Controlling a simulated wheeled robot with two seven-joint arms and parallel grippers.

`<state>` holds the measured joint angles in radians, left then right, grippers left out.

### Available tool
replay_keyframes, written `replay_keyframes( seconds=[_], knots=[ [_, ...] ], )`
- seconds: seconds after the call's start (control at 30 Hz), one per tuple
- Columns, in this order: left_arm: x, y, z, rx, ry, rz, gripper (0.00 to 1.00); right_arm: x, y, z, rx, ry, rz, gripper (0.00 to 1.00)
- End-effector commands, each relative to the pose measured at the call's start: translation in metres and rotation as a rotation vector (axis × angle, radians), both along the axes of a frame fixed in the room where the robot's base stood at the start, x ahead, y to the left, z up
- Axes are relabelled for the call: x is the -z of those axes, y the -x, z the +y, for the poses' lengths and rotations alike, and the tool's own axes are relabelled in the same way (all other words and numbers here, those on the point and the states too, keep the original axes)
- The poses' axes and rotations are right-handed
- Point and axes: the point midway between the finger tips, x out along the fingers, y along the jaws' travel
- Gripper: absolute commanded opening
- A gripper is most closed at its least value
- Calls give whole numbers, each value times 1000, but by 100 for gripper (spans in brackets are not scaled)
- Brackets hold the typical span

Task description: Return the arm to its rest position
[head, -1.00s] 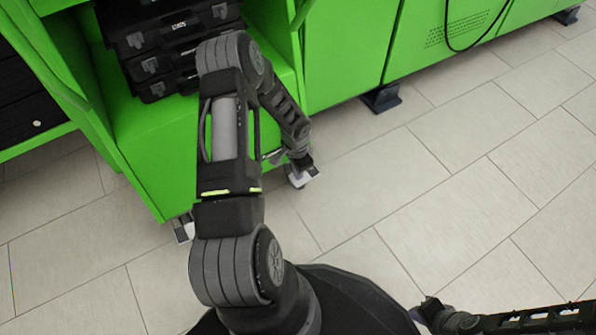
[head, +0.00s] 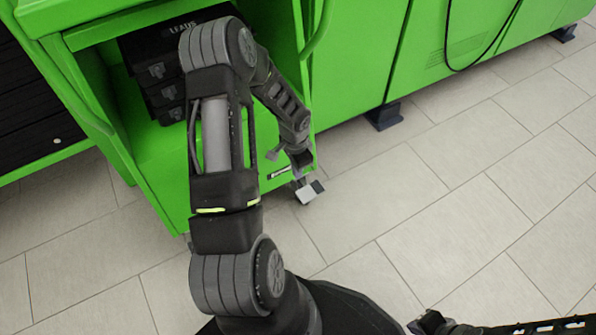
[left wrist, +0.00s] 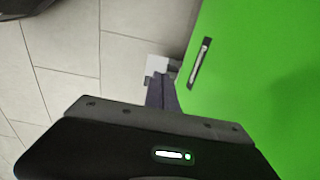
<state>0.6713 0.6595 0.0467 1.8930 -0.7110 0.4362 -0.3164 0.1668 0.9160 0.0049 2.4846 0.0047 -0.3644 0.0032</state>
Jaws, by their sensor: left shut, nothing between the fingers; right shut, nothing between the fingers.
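My left arm reaches up across the head view and bends down at the elbow. Its dark left gripper (head: 301,160) points down beside the front corner of the green cabinet (head: 150,165). It is shut and empty. In the left wrist view the shut fingers (left wrist: 162,92) show as a narrow dark shape between the floor and the green panel (left wrist: 260,70). My right gripper (head: 424,322) is at the bottom edge of the head view, low over the floor, shut and partly cut off.
Black cases (head: 165,75) are stacked inside the open green cabinet. A black cable (head: 455,45) hangs on the cabinet row at the right. The tiled floor (head: 450,215) at right is clear.

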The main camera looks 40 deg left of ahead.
Motion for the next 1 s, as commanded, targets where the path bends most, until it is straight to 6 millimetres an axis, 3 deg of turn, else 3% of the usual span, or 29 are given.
replay_keyframes(
  seconds=[0.5,0.67,0.77,0.87,1.0],
  knots=[
    [0,0,0,-5,0,0,0,0,0,0,0,0,0,0],
    [1,-16,-9,-89,30,-75,0,0,0,0,0,0,-1,0],
    [11,-18,-46,-233,121,-142,0,0,0,0,0,0,0,0],
    [23,-15,-108,-370,230,-178,0,0,0,0,0,0,0,0],
    [34,12,-200,-529,341,-159,0,0,0,0,0,0,0,0]
  ],
)
